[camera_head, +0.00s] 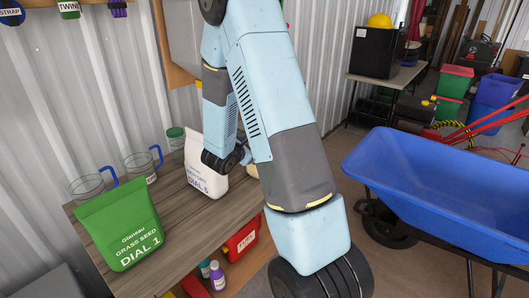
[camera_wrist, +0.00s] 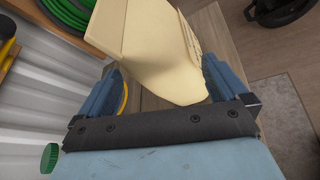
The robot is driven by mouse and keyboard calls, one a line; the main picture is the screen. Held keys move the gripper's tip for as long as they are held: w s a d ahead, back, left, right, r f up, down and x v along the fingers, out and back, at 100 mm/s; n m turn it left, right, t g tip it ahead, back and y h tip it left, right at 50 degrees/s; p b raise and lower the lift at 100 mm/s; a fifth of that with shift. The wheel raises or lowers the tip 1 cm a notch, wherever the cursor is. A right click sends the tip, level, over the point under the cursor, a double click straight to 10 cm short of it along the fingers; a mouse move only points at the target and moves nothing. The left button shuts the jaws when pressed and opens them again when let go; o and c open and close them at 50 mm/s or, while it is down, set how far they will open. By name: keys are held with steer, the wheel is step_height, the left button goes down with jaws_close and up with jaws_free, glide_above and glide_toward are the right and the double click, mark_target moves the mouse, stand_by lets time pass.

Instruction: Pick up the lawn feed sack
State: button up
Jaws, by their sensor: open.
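A cream sack (camera_wrist: 155,45) stands between the two blue fingers of my gripper (camera_wrist: 162,74) in the wrist view. My gripper is open, with a finger on either side of the sack; I cannot tell whether either touches it. The sack's label is edge-on and unreadable. In the head view, only a small cream piece (camera_head: 251,166), probably the same sack, shows beside my arm, which hides my gripper. A white sack (camera_head: 196,178) marked "DIAL 5" stands on the workbench, partly covered by my arm; its name is not clearly legible.
A green grass seed sack (camera_head: 122,226) stands at the near left of the wooden workbench (camera_head: 181,226). Two clear jugs (camera_head: 91,186) and a green-lidded tub (camera_head: 175,138) stand near the wall. A blue wheelbarrow (camera_head: 440,185) takes up the right side. A red container (camera_head: 241,241) sits below the bench.

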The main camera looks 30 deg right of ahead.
steer(key=x, duration=0.6)
steer(key=shift+w+d, duration=0.2)
steer(key=shift+d, duration=0.1)
steer(key=shift+f, duration=0.1)
steer(key=c, duration=1.7)
steer(key=shift+w, duration=0.1)
